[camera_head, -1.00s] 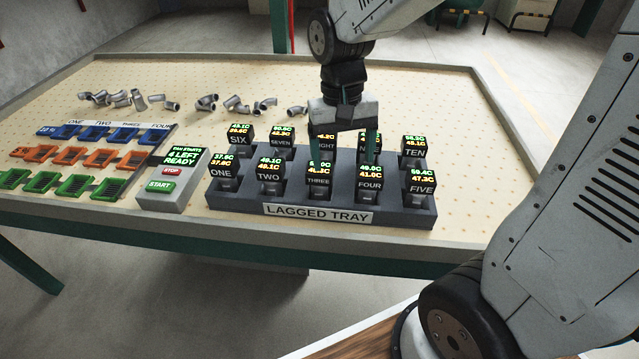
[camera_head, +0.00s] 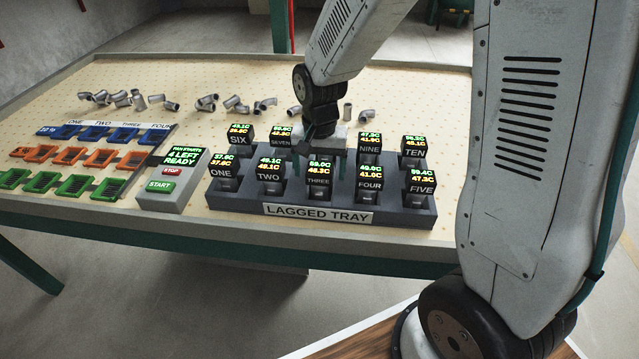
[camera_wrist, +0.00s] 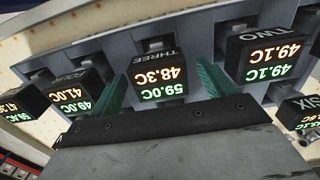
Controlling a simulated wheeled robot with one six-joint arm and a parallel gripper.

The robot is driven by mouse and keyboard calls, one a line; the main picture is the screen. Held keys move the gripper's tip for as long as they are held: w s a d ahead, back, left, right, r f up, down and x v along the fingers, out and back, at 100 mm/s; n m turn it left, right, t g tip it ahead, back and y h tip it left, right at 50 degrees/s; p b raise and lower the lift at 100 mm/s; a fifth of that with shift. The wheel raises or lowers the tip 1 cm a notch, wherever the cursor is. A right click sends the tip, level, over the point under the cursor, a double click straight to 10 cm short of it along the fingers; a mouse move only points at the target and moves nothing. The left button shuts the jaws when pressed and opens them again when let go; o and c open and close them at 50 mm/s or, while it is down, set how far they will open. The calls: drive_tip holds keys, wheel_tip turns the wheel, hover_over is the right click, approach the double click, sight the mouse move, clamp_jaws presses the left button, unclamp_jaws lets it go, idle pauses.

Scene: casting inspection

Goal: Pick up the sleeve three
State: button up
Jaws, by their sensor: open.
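Sleeve three (camera_head: 319,174) is a dark block with a lit readout and the label THREE, standing in the front row of the lagged tray (camera_head: 421,217). In the wrist view sleeve three (camera_wrist: 158,75) shows upside down near the middle. My gripper (camera_head: 323,166) is over the tray just behind sleeve three. Its two green fingers are apart in the wrist view (camera_wrist: 165,93), one to each side of the sleeve, with nothing held between them. I cannot tell whether the fingertips reach down beside it. Sleeve EIGHT's place is hidden behind my gripper.
Sleeve TWO (camera_head: 269,170) and sleeve FOUR (camera_head: 369,178) stand close on either side. Sleeves SEVEN (camera_head: 282,136) and NINE (camera_head: 369,143) are behind. A control box (camera_head: 172,182) stands left of the tray, beyond it coloured bins (camera_head: 74,187). Grey pipe elbows (camera_head: 207,102) lie at the back.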

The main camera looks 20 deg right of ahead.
drive_tip(key=shift+f, duration=0.2)
drive_tip(key=c, duration=1.3)
drive_tip(key=shift+c, duration=0.2)
drive_tip(key=shift+r, duration=0.15)
